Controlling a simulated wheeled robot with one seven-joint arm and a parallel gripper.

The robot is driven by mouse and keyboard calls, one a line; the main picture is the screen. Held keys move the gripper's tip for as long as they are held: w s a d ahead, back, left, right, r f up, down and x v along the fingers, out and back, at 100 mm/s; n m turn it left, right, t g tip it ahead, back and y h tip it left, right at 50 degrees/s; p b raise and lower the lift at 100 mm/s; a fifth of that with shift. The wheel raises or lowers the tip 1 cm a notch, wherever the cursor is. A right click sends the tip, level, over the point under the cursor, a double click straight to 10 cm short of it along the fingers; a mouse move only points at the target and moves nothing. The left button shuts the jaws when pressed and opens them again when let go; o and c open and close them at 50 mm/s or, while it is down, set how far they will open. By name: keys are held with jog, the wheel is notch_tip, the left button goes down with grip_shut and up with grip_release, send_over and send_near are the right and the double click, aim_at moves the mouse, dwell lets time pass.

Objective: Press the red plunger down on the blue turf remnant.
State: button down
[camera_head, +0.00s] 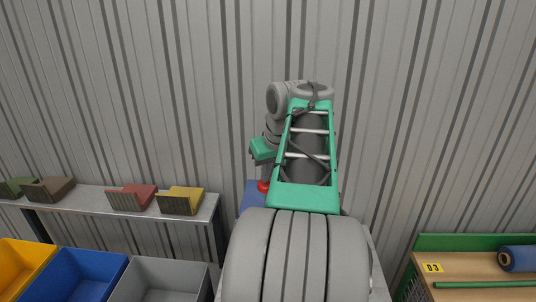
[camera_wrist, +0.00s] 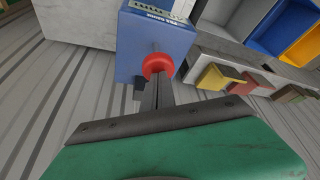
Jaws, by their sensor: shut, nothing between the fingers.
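The red plunger (camera_wrist: 158,65) is a round red cap on the face of a blue box-like block (camera_wrist: 133,45) with a printed pale label. In the head view the red plunger (camera_head: 263,186) and the blue block (camera_head: 250,196) show only in part, behind my arm. My gripper (camera_wrist: 157,84) has its dark fingers shut and empty, with the tips at the red cap. I cannot tell whether they touch it or how far down the cap is. In the head view the fingers are mostly hidden.
A grey shelf (camera_head: 90,197) at left bears folded green, brown, red (camera_head: 132,198) and yellow (camera_head: 181,201) pieces. Yellow, blue (camera_head: 87,275) and grey (camera_head: 160,281) bins stand in front. At right, a bench (camera_head: 468,266) holds a blue roll (camera_head: 518,258) and green rod. A corrugated wall stands behind.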

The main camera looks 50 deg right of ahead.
notch_tip(320, 180, up, 14)
jog(key=p, duration=1)
jog(key=shift+p, duration=0.3)
jog(key=w+a+f+n+y+b, duration=0.1)
jog(key=w+a+f, duration=0.15)
jog(key=a, duration=0.45)
jog(key=w+a+f+b, duration=0.1)
jog(key=w+a+f, duration=0.15)
jog(key=a, duration=0.45)
jog(key=s+a+f+n+b, duration=0.1)
jog(key=s+a+f, duration=0.3)
jog(key=a+f, duration=0.3)
jog(key=s+a+f+n+b, duration=0.1)
jog(key=s+a+f+n, duration=0.1)
jog(key=s+a+f, duration=0.2)
jog(key=a+f, duration=0.3)
jog(key=a, duration=0.5)
jog(key=shift+s+a+f+y, duration=0.15)
jog(key=shift+s+f+y, duration=0.15)
jog(key=shift+f, duration=0.1)
